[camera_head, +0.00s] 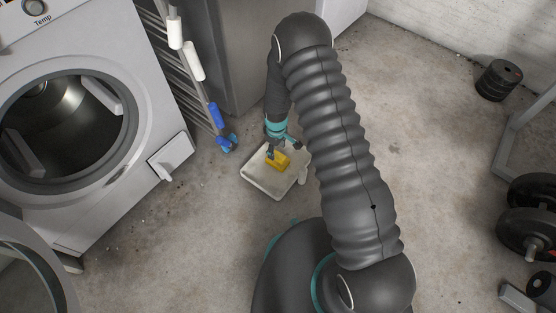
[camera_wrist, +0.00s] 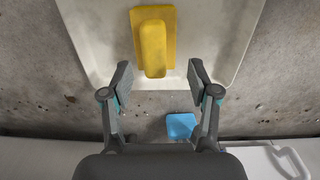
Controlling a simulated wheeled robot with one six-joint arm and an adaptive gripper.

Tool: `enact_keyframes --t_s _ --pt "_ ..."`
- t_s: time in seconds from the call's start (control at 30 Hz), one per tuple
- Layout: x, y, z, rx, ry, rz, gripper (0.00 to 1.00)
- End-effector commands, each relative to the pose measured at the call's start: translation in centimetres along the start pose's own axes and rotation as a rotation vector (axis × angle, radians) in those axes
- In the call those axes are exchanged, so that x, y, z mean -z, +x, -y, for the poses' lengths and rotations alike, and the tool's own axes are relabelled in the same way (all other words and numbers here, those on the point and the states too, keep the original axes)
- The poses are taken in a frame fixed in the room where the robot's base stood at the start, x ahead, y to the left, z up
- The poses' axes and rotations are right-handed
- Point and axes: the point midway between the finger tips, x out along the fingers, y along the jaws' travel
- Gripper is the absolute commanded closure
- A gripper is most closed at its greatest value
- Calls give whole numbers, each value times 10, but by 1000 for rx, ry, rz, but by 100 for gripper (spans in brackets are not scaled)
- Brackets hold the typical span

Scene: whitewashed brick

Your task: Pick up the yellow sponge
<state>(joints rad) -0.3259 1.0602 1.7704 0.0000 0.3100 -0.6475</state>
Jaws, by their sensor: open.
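The yellow sponge (camera_head: 281,161) lies in a shallow white tray (camera_head: 263,188) on the concrete floor. In the wrist view the yellow sponge (camera_wrist: 154,45) is upright in the picture, with a raised middle part on a wider flat part. The white tray (camera_wrist: 215,30) surrounds it there. My gripper (camera_head: 274,153) is over the tray, close to the sponge. In the wrist view my gripper (camera_wrist: 160,84) is open, with one finger on each side of the sponge's lower end. Nothing is between the pads except that end, and I cannot tell the height gap.
A washing machine (camera_head: 150,100) with an open door stands at the left. A rack (camera_head: 187,75) with blue and white items is behind the tray. A blue item (camera_wrist: 181,126) lies on the floor. Black weights (camera_head: 499,80) stand at the right. Floor right of my arm is mostly clear.

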Motion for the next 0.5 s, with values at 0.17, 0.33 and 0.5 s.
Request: enact_keyframes --t_s 0.17,0.33,0.5 --pt "-1 22 -4 2 1 3 40" --pt "-1 43 -7 2 0 2 40" --pt "0 51 -7 1 0 0 40"
